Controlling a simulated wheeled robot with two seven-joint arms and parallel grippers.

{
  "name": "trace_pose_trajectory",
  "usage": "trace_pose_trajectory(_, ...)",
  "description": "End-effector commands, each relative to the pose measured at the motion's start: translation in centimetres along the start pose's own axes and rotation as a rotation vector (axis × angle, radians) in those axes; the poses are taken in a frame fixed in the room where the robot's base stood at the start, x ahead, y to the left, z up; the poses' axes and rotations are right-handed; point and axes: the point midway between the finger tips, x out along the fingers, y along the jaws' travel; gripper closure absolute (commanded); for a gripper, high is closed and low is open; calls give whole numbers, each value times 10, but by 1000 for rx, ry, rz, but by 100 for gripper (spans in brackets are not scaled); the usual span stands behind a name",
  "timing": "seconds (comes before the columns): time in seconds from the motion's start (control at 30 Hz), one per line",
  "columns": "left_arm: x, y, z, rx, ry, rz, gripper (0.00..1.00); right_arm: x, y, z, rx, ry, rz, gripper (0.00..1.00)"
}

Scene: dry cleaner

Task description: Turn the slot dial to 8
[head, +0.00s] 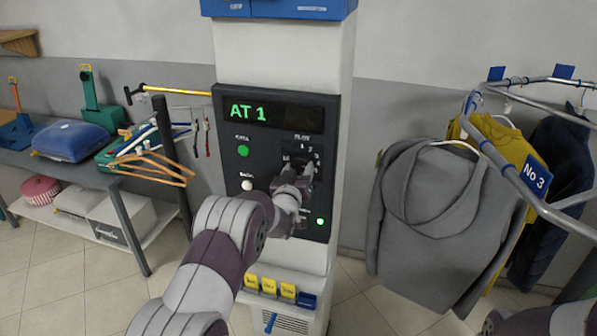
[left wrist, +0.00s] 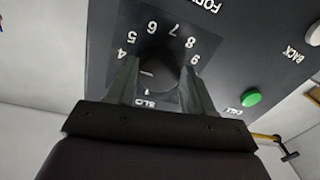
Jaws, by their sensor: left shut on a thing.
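The slot dial (left wrist: 161,76) is a dark round knob on the black control panel (head: 328,215). In the left wrist view it sits between my fingers, with numbers 4 to 9 printed around its visible side. A short pale mark shows on it, but I cannot tell which number it points to. My left gripper (head: 299,172) is at the panel, shut on the dial, and hides most of it in the head view. The display (head: 248,111) reads "AT 1" in green. My right gripper is not in view.
A green button (head: 243,151) and a white button (head: 247,185) are left of the dial. A small green light (head: 320,221) glows at lower right. A rail with clothes (head: 430,205) stands right; a table with hangers (head: 150,168) stands left.

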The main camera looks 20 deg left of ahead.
Motion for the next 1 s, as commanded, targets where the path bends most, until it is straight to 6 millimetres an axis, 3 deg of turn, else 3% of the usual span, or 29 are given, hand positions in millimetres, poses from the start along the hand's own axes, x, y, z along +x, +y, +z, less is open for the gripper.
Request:
trace_pose_trajectory(0.27, 0, -2, 4, 72, 8, 1, 78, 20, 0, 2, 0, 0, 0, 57)
trace_pose_trajectory(1.0, 0, -5, 8, 724, 55, 9, 78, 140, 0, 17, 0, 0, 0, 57)
